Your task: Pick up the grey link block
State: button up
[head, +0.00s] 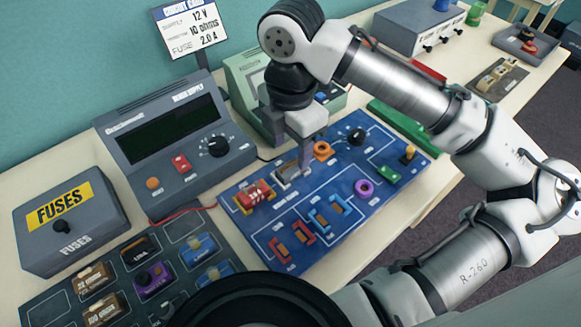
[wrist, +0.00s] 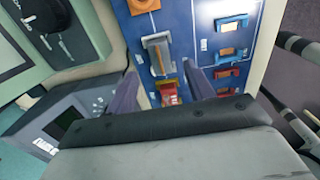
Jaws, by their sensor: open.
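The grey link block (head: 288,173) sits on the blue circuit board (head: 345,250), towards its upper left side. In the wrist view the grey link block (wrist: 158,46) shows an orange strip along its middle. My gripper (head: 304,165) is open and points down over the block, partly hiding it in the head view. In the wrist view the two fingers of my gripper (wrist: 159,68) stand apart, one on each side of the line of the block. I cannot tell how far the fingertips are above the board.
A red block (head: 257,195) is close beside the grey block. The bench supply (head: 175,135) stands left, the green meter (head: 248,75) behind.

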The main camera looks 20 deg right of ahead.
aim_at(291, 164)
jog(key=shift+f+p, duration=0.35)
jog(key=shift+f, duration=2.25)
jog(key=c, duration=1.1)
jog(key=shift+r, duration=0.1)
jog(key=shift+r+p, duration=2.45)
jog(key=shift+r, duration=9.05)
jog(key=shift+f, duration=0.1)
